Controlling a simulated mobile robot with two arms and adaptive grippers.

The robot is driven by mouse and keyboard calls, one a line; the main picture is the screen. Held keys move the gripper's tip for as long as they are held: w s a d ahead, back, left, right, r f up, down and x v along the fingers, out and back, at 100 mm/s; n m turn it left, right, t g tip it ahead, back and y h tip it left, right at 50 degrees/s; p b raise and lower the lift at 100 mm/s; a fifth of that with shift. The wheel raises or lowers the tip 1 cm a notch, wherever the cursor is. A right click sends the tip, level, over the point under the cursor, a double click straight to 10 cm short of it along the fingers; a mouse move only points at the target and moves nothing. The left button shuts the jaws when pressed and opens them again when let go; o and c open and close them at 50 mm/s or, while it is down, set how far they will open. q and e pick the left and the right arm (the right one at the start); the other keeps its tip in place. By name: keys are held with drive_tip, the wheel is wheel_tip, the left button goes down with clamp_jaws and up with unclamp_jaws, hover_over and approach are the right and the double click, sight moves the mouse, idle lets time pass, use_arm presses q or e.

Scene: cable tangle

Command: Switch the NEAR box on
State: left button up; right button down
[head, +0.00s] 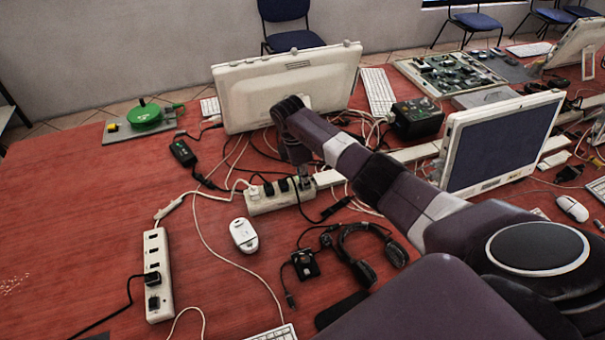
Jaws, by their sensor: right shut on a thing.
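A white power strip (159,290) lies nearest on the left, with black plugs in its front end and sockets behind. A second white power strip (265,203) lies farther back in the middle, with a white plug and several black plugs (283,186) in it. My right gripper (304,180) points down at the right end of this second strip. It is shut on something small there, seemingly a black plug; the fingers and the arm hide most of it. I cannot tell from its markings which strip is the near box, nor see any switch position. My left gripper is not in view.
A white mouse (244,235), a black headset (362,255) and a small black device (305,264) lie in front. Loose cables cross the middle. Monitors (285,85) (500,143) stand behind and to the right. The red table (70,220) is clear at left.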

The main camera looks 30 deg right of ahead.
drive_tip(key=shift+d+y, duration=0.1)
drive_tip(key=shift+y, duration=0.4)
drive_tip(key=c, duration=1.9)
unclamp_jaws()
drive_tip(key=r, duration=1.2)
drive_tip(key=shift+a, duration=0.35)
